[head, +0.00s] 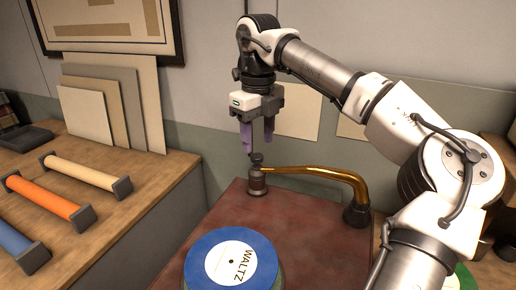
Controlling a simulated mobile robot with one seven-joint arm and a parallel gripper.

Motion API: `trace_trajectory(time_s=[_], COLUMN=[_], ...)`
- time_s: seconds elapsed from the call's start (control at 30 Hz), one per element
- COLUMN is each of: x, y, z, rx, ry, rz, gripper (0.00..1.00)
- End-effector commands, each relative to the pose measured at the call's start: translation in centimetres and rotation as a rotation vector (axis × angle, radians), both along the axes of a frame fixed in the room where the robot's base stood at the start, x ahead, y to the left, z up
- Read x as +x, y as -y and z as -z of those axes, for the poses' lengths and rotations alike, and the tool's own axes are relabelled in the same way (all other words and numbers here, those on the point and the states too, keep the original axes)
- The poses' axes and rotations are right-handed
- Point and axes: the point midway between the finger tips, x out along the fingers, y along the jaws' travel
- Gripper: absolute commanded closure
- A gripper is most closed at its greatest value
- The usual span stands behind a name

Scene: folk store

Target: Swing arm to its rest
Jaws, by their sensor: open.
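The brass swing arm (318,171) runs above the dark red-brown player top. Its bent right end meets a dark pivot (357,214). Its left end carries a dark upright head (257,182) with a small knob on top. The head is beyond the far edge of a blue record (203,257) with a white WALTZ label. My gripper (257,146) points down just above the knob, with its purple fingers apart. Whether a finger touches the knob I cannot tell. I cannot make out a separate rest for the arm.
A wooden counter on the left holds blue, orange (43,201) and cream (86,173) rolls between dark end blocks. Blank panels (98,108) lean on the wall behind. The player's top (325,255) is bare right of the record.

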Motion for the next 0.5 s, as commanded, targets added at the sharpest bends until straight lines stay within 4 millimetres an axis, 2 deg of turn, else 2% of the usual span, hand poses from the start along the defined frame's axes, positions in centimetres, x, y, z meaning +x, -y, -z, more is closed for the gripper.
trace_trajectory(time_s=[0.1,0.3,0.4,0.5], x=[0.0,0.0,0.0,0.0], y=[-0.1,-0.1,0.0,0.0], z=[-2.9,-7.3,-9.4,-10.2], rx=[0.000,0.000,-0.001,0.000], ry=[0.004,0.003,0.002,0.001], rz=[0.001,0.002,0.000,0.001], gripper=[0.52,0.52,0.52,0.52])
